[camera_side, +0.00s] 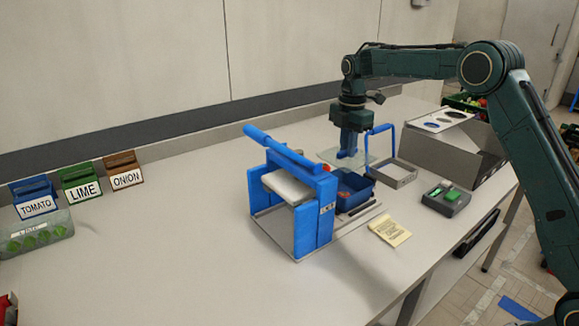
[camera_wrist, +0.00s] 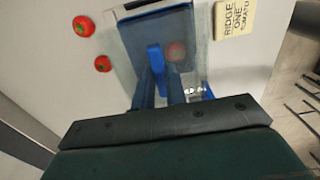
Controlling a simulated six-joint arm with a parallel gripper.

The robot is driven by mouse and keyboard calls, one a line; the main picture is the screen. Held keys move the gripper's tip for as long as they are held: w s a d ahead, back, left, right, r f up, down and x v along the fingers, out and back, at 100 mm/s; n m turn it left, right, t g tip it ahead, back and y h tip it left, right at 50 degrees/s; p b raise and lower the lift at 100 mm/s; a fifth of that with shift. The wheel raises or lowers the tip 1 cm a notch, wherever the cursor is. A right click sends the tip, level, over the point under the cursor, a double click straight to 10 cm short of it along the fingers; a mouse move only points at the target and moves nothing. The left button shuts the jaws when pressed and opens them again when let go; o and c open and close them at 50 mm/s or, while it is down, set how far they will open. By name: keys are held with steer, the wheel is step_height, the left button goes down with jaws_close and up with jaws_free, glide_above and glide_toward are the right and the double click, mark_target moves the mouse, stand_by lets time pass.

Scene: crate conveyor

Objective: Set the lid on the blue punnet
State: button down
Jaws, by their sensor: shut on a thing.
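The clear lid (camera_side: 330,156) hangs flat in my gripper (camera_side: 347,152), above the blue punnet (camera_side: 353,203). In the wrist view my gripper (camera_wrist: 160,82) is shut on the lid's blue grip (camera_wrist: 154,55). The lid (camera_wrist: 126,62) covers most of the punnet (camera_wrist: 187,22) in that view, and its edge reaches past the punnet on the left. A red tomato (camera_wrist: 175,52) shows dimly through the lid. In the side view a gap shows between lid and punnet. The exact alignment is hard to tell.
A blue press (camera_side: 305,215) stands just left of the punnet. Two tomatoes (camera_wrist: 84,26) lie beside it. A yellow note (camera_side: 390,230), a button box (camera_side: 446,198), a blue-handled grey frame (camera_side: 395,174) and a grey box (camera_side: 455,150) are nearby.

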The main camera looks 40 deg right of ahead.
steer(key=shift+f, duration=0.1)
steer(key=shift+f, duration=3.4)
steer(key=c, duration=1.3)
jaws_free()
steer(key=shift+c, duration=0.2)
steer(key=shift+o, duration=0.4)
steer(key=o, duration=0.3)
steer(key=shift+r, duration=0.15)
